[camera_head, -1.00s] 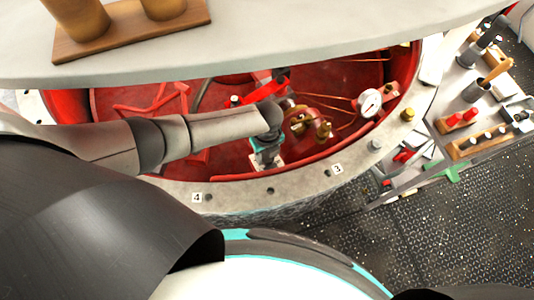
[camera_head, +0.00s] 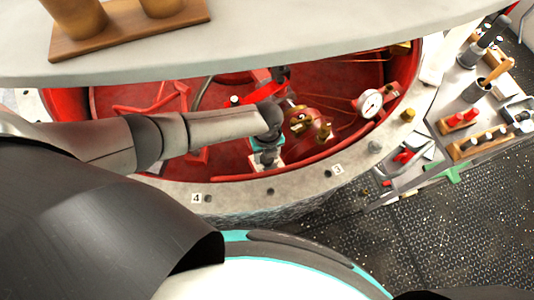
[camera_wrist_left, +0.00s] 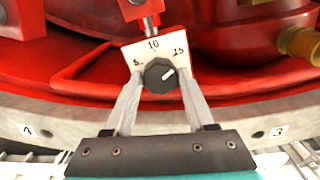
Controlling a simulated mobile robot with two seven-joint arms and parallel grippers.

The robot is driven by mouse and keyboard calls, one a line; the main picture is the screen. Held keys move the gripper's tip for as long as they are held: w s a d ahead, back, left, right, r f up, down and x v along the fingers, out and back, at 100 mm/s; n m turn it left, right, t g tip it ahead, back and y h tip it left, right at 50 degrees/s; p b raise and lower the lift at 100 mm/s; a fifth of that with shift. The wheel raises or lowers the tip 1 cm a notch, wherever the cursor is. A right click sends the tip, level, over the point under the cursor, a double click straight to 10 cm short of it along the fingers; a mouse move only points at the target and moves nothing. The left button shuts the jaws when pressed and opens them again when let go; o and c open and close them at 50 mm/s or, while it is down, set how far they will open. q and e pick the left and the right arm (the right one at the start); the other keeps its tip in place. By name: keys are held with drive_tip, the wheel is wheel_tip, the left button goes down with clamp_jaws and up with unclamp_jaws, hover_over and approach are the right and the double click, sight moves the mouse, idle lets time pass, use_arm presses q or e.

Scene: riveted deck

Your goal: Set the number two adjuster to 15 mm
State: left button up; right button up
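In the left wrist view an adjuster has a dark knob (camera_wrist_left: 158,76) in front of a white scale plate (camera_wrist_left: 140,50) marked 5, 10 and 15. The knob's white pointer mark points right and slightly up, close to the 15 and a little below it. No number two shows on this adjuster. My left gripper (camera_wrist_left: 160,78) has one finger on each side of the knob, with no clear gap. In the head view my left gripper (camera_head: 266,158) reaches down inside the red ring's near side; its fingertips are hard to make out there. My right gripper is not in view.
The pale ring rim (camera_head: 300,180) carries labels 4 (camera_head: 197,198) and 3 (camera_head: 338,169). A dial gauge (camera_head: 371,103) and brass fittings (camera_head: 300,120) stand inside, right of the gripper. A pale slab (camera_head: 300,40) overhangs the far side. Tool trays (camera_head: 470,120) lie at right.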

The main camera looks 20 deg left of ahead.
use_arm(q)
drive_tip(key=o, duration=0.4)
drive_tip(key=shift+r, duration=0.1)
drive_tip(key=shift+r+p, duration=0.9)
drive_tip(key=shift+r, duration=2.8)
